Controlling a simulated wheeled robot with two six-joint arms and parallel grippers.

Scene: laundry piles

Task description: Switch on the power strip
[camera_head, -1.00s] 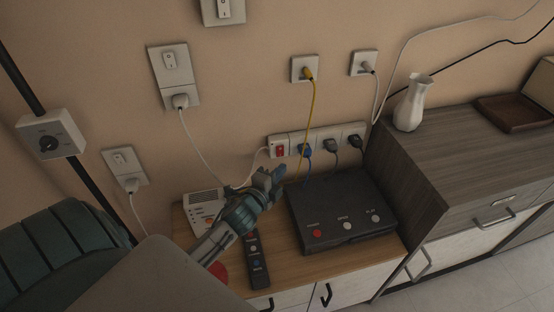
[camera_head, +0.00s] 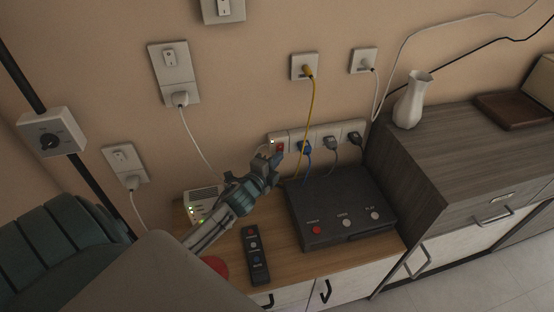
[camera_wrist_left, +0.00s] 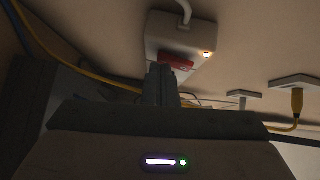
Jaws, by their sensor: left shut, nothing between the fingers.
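The white power strip (camera_head: 323,133) is fixed low on the wall, with several plugs in it. Its red switch (camera_head: 280,147) sits at the left end, with a small lit lamp beside it. My left gripper (camera_head: 275,160) is shut and empty, its tips right at the lower part of the switch. In the left wrist view, the fingers (camera_wrist_left: 161,82) reach up to the red rocker (camera_wrist_left: 176,62), partly covering it. They look in contact or nearly so. An orange lamp glows on the strip's end (camera_wrist_left: 180,38). My right gripper is out of view.
A black box (camera_head: 340,205) with buttons stands right of the gripper on the wooden cabinet. A white device (camera_head: 200,200) with lit green lamps is partly behind my arm. A remote (camera_head: 255,255) lies in front. A yellow cable (camera_head: 312,110) hangs close by.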

